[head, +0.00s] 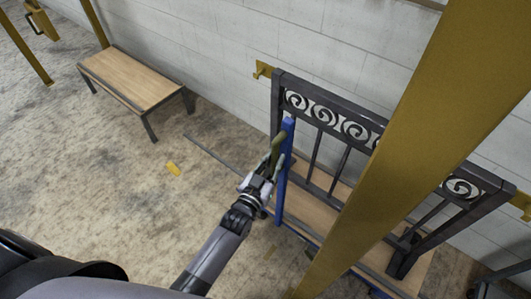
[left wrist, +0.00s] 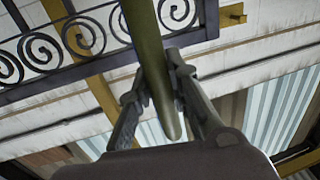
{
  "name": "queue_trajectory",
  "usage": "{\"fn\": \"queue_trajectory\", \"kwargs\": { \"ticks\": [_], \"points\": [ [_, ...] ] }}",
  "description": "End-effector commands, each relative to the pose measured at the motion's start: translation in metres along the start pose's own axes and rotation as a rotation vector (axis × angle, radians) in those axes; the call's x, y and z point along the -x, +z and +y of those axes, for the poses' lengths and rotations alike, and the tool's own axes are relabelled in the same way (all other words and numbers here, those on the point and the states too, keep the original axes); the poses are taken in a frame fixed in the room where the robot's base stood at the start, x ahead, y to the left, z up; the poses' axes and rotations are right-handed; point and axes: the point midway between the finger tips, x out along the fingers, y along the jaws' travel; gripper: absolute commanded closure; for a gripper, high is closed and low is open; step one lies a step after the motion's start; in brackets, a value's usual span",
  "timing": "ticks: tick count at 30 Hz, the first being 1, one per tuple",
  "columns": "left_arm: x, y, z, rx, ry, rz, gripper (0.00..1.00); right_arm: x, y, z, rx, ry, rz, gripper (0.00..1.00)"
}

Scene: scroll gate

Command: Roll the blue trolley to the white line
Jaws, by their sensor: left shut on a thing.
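The blue trolley (head: 283,180) stands right of centre in the head view, with a blue upright and a wooden deck. A dark metal gate with white-looking scrolls (head: 333,120) stands upright on it; the scrolls also show in the left wrist view (left wrist: 82,36). My left gripper (head: 268,168) is shut on an olive-green handle (head: 277,147) beside the blue upright. The left wrist view shows this handle (left wrist: 143,30) between both fingers. A thin grey strip (head: 212,155) lies on the floor left of the trolley; I cannot tell whether it is the white line. My right gripper is out of view.
A wide ochre beam (head: 420,130) crosses in front of the trolley's right part and hides some of it. A wooden bench (head: 135,75) stands by the block wall (head: 215,50). The floor left of the trolley is mostly clear.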

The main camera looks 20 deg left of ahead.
Motion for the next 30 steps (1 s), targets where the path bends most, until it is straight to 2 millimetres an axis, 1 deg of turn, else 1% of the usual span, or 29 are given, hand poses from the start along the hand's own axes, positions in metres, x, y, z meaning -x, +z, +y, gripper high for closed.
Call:
{"fn": "queue_trajectory", "kwargs": {
  "ticks": [1,3,9,15,26,27,30],
  "points": [
    [0.002,0.001,0.006,0.003,0.0,-0.005,1.0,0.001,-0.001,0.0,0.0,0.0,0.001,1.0],
    [0.003,0.001,0.013,0.001,0.0,-0.004,1.0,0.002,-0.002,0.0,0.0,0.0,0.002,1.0],
    [0.005,0.001,0.025,0.0,-0.001,-0.005,1.0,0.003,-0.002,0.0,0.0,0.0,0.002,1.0],
    [0.006,0.002,0.031,-0.001,-0.001,-0.004,1.0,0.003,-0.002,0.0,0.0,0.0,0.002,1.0],
    [0.007,0.002,0.033,0.0,0.002,-0.004,1.0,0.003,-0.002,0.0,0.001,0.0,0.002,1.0],
    [0.007,0.002,0.033,0.0,0.003,-0.004,0.8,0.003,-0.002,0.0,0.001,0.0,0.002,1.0],
    [0.007,0.002,0.033,0.0,0.002,-0.005,0.74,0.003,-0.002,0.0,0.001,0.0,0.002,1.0]
  ]
}}
